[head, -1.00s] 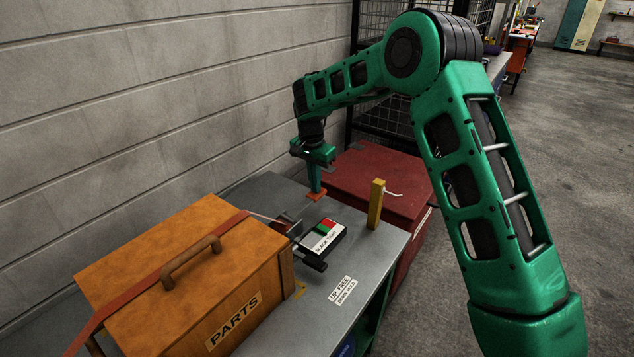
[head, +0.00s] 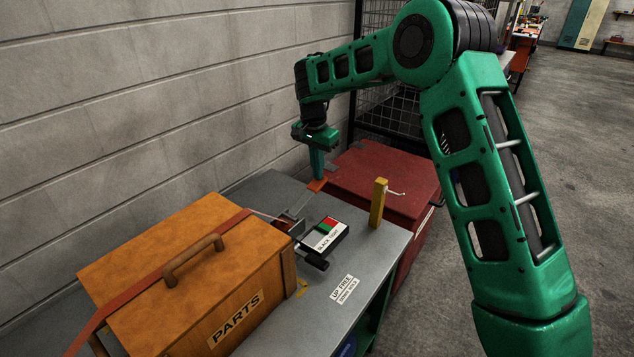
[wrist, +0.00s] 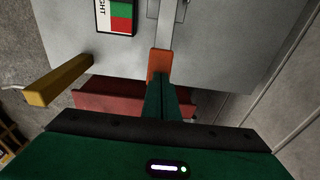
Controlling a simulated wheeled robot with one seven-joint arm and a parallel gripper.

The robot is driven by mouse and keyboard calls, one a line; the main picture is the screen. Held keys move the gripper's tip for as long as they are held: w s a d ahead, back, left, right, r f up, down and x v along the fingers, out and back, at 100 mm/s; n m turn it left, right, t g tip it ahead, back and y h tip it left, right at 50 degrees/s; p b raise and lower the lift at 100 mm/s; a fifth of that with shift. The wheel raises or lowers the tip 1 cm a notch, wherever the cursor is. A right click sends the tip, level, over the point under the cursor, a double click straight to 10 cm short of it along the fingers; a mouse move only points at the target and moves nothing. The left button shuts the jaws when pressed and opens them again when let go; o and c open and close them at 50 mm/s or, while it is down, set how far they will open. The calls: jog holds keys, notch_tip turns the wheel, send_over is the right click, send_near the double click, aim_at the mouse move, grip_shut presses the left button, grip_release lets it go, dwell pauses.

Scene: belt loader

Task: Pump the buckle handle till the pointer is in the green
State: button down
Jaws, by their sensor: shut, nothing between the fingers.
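The buckle (head: 290,224) sits on the grey bench at the end of the orange strap. Its grey handle (head: 303,203) reaches back to an orange end (head: 317,185), which also shows in the wrist view (wrist: 159,65). My gripper (head: 317,178) points down at this orange end, its fingers shut with nothing between them. In the wrist view the green fingertips (wrist: 160,82) overlap the orange end; whether they touch is unclear. The gauge (head: 325,233) has a red and a green field and a label with "TIGHT". I cannot make out its pointer.
The orange PARTS box (head: 190,270) with a brown handle stands at the left under the strap. A yellow post (head: 377,203) stands right of the gauge. A red chest (head: 385,180) is behind the bench (head: 375,255). The block wall is at the left.

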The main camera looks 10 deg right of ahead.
notch_tip(320, 180, up, 9)
jog(key=shift+a+r, duration=0.15)
jog(key=shift+r, duration=0.05)
jog(key=shift+s, duration=0.1)
dwell(1.5)
jog(key=s+d+r+n, duration=0.1)
jog(key=s+d+r, duration=0.2)
jog(key=s+d, duration=0.9)
jog(key=s+d+r, duration=0.3)
jog(key=s+d, duration=0.8)
jog(key=d, duration=0.2)
jog(key=s+d+f, duration=0.2)
jog(key=s+f, duration=0.1)
jog(key=s, duration=1)
jog(key=s+d+f+n+g+y, duration=0.1)
jog(key=s+f, duration=0.3)
jog(key=s, duration=1)
jog(key=shift+d+f+n, duration=0.2)
jog(key=shift+d+n, duration=0.1)
jog(key=shift+d, duration=0.3)
